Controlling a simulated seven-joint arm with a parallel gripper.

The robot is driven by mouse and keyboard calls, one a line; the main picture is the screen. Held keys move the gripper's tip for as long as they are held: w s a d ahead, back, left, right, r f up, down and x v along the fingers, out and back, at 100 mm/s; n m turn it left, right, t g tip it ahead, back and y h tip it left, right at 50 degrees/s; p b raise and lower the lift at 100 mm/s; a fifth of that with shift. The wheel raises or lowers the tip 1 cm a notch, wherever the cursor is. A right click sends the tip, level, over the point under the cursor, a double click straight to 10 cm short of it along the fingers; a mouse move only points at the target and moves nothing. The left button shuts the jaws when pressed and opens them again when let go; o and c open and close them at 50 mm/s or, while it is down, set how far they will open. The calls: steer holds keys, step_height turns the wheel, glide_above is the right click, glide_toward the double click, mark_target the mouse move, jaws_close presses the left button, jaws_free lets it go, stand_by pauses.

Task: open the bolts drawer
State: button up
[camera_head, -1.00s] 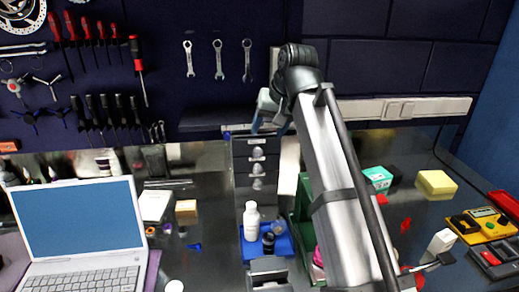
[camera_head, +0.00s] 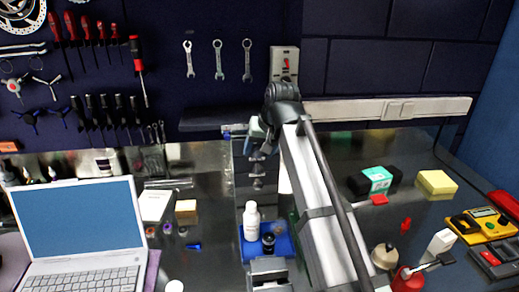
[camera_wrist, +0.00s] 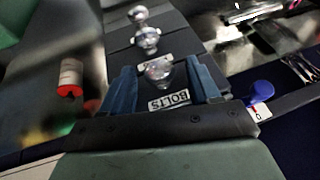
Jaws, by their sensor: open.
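The dark drawer cabinet (camera_head: 242,178) stands at the back of the bench, its knobs facing the front. In the wrist view the bolts drawer shows a white BOLTS label (camera_wrist: 170,101) and a round metallic knob (camera_wrist: 157,75). My gripper (camera_wrist: 160,68) is open, with one blue finger on each side of this knob. Whether either finger touches the knob cannot be told. In the head view my gripper (camera_head: 255,138) is at the cabinet's top drawer and partly hides it. The drawer looks closed.
Other drawers with knobs (camera_wrist: 146,38) share the cabinet. A white bottle (camera_head: 251,220) and a dark small jar stand on a blue tray (camera_head: 283,244) in front. A laptop (camera_head: 82,235) is at left. A red-capped container (camera_wrist: 70,78) shows beside the cabinet in the wrist view.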

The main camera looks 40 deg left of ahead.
jaws_close()
stand_by(0.4)
